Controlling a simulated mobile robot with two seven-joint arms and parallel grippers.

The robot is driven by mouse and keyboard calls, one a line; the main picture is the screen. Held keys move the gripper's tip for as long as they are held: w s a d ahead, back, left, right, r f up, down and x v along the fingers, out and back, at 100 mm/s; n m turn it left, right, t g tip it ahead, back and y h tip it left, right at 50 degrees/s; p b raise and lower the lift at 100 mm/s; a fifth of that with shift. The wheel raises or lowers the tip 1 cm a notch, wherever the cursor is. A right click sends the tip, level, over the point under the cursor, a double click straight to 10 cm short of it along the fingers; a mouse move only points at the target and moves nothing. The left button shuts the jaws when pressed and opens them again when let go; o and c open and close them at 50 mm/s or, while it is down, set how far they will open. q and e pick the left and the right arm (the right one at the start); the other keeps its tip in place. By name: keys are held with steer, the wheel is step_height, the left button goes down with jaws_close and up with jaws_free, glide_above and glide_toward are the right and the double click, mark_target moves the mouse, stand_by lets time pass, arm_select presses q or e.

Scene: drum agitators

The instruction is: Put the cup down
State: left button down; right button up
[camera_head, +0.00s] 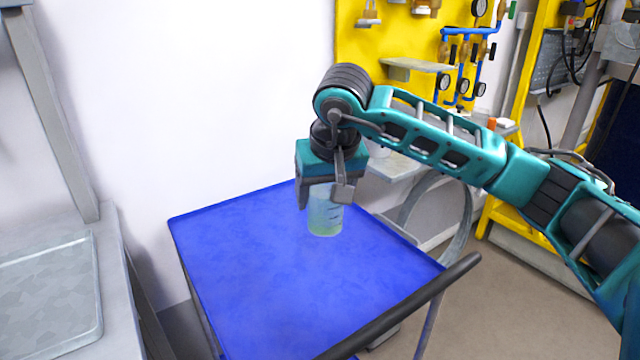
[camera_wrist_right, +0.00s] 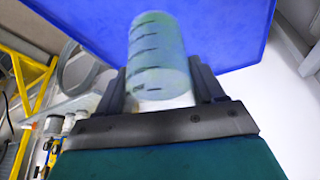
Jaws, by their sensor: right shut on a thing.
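The cup (camera_head: 325,217) is a clear, pale green beaker with dark graduation marks. It is upright below my right gripper (camera_head: 325,199), near the back right edge of the blue cart top (camera_head: 250,290). The right gripper points down and is shut on the cup's upper part. In the right wrist view the cup (camera_wrist_right: 158,55) sits between the two fingers (camera_wrist_right: 160,90), with the blue cart top (camera_wrist_right: 230,30) beyond it. I cannot tell whether the cup's base touches the blue surface. My left gripper is not in view.
The blue cart top is otherwise bare, with free room in front and left of the cup. A dark handle (camera_head: 405,310) runs along its right front side. A grey bench (camera_head: 45,290) stands at left. A yellow panel (camera_head: 390,45) with gauges and blue pipes stands behind.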

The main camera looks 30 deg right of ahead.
arm_select(q)
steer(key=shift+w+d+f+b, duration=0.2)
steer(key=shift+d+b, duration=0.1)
steer(key=shift+b, duration=0.25)
arm_select(e)
steer(key=shift+f, duration=7.2)
steer(key=shift+f, duration=0.15)
steer(key=o, duration=1.2)
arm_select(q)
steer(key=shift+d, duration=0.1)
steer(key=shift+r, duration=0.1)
